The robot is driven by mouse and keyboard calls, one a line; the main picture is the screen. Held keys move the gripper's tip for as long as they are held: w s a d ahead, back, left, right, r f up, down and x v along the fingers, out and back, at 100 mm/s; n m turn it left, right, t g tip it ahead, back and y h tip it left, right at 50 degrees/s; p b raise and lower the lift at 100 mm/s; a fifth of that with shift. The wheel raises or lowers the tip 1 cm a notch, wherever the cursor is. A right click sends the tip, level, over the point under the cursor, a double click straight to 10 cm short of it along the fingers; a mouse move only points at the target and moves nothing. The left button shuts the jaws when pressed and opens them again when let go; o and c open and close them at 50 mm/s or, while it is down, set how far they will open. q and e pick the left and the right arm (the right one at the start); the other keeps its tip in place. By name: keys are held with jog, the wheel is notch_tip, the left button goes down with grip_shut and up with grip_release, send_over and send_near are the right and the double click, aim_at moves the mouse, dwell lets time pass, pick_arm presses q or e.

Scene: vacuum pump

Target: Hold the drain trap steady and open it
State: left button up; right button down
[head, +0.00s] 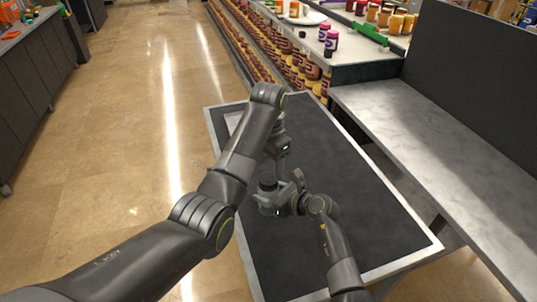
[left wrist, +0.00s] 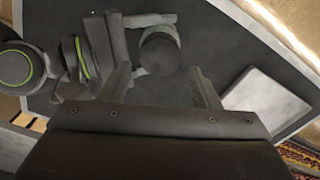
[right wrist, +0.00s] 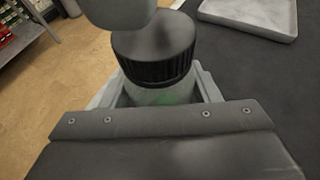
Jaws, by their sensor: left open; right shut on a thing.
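The drain trap (right wrist: 160,97) is a jar with a pale greenish body and a black ribbed cap (right wrist: 155,48). In the right wrist view my right gripper (right wrist: 158,80) is shut around the body, below the cap. In the left wrist view the cap (left wrist: 158,55) shows between the spread fingers of my left gripper (left wrist: 160,68), which is open, with gaps on both sides. A grey part, apparently of my left gripper, covers part of the cap in the right wrist view. In the head view my arms mostly hide the trap.
A pale shallow tray (left wrist: 268,95) lies on the dark tabletop (head: 340,160), and also shows in the right wrist view (right wrist: 255,30). The tabletop's right and front areas are clear. A grey bench (head: 430,140) stands to the right, and shelves with jars (head: 300,80) stand behind.

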aim_at(268, 178)
pick_arm(q)
jog(key=shift+f, duration=2.45)
jog(key=c, duration=0.8)
jog(key=n, duration=0.6)
jog(key=shift+r, duration=0.1)
jog(key=shift+r, duration=0.15)
jog(key=shift+r, duration=0.95)
